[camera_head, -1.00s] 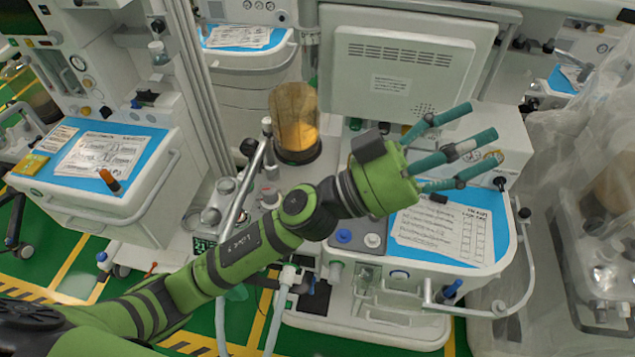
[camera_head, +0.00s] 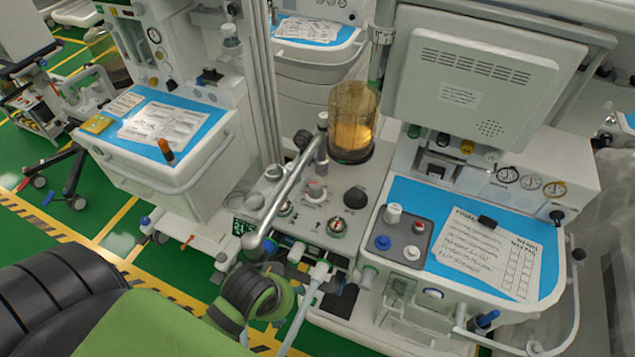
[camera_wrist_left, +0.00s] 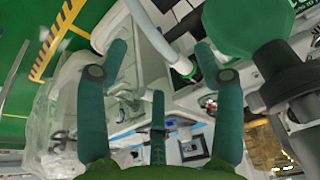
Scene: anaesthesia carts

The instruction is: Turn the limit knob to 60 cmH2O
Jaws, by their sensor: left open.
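The middle cart's control panel (camera_head: 335,215) carries several knobs and gauges. A pale dial knob with a red mark (camera_head: 315,190) and a black knob (camera_head: 355,195) stand on it. I cannot tell which is the limit knob, and no scale number is legible. My left arm (camera_head: 255,295) is low at the bottom left in the head view, below and in front of the panel. My left gripper (camera_wrist_left: 160,60) shows in the wrist view with its teal fingers spread and nothing between them. It is apart from the knobs. My right gripper is out of view.
A silver bar (camera_head: 290,190) angles over the panel. An amber-filled canister (camera_head: 352,125) stands behind it. A blue-topped shelf (camera_head: 410,195) with paper is to the right. Hoses (camera_head: 308,290) hang below the panel. Another cart (camera_head: 165,130) stands at left.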

